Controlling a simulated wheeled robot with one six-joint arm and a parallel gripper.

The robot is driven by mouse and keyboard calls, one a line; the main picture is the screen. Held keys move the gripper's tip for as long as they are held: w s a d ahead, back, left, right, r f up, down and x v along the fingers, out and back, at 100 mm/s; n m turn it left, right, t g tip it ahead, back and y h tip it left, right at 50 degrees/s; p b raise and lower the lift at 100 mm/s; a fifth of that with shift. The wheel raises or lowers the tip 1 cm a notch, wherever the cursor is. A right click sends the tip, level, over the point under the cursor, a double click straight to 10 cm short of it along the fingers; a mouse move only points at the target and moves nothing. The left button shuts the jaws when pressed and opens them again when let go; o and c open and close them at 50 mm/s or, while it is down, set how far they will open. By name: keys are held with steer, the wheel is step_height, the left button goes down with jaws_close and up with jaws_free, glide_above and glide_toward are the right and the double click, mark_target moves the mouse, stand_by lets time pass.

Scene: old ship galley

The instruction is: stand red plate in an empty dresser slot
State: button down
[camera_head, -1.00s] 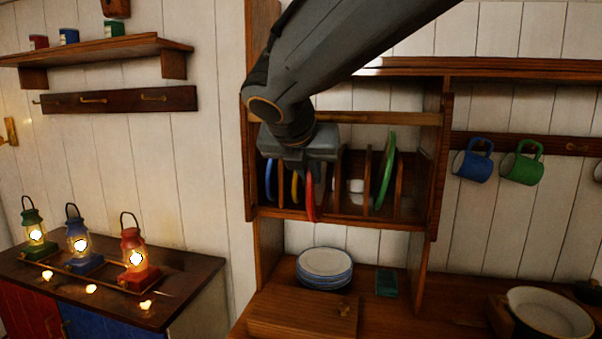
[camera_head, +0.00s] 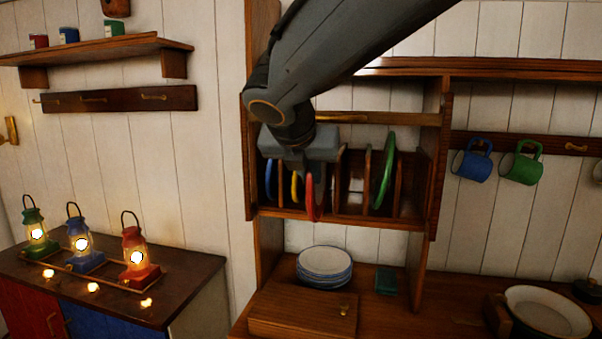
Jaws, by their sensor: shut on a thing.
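The red plate (camera_head: 310,196) stands upright, edge towards me, at the front of the wooden dresser rack (camera_head: 342,118). A green plate (camera_head: 384,172) stands tilted in a slot to the right. Slots between the red and green plates look empty. My gripper and wrist hide the upper part of the red plate, and I cannot tell whether its lower edge rests on the rack.
Below the rack are a stack of plates (camera_head: 324,266), a wooden box (camera_head: 302,314) and a green block (camera_head: 386,281). A blue mug (camera_head: 471,161) and green mug (camera_head: 522,164) hang at the right. Lit lanterns (camera_head: 135,256) stand on the left cabinet.

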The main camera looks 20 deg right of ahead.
steer(key=w+d+p, duration=0.1)
steer(key=w+d, duration=0.3)
steer(key=w, duration=0.2)
steer(key=shift+w+d+f+p, duration=0.2)
steer(key=shift+w+d+p, duration=0.1)
steer(key=shift+w+p, duration=0.1)
stand_by(1.0)
steer(key=shift+w, duration=0.1)
steer(key=w+d+p, duration=0.2)
steer(key=w+d, duration=0.2)
steer(key=w, duration=0.2)
steer(key=shift+w+d+p, duration=0.3)
steer(key=shift+p, duration=0.05)
stand_by(1.2)
steer(key=shift+w+d+f+b, duration=0.1)
steer(key=shift+w+f+b, duration=0.1)
steer(key=shift+f+b, duration=0.35)
stand_by(0.5)
steer(key=shift+f, duration=0.1)
steer(key=c, duration=1.7)
jaws_free()
steer(key=shift+c, duration=0.2)
steer(key=shift+f, duration=0.1)
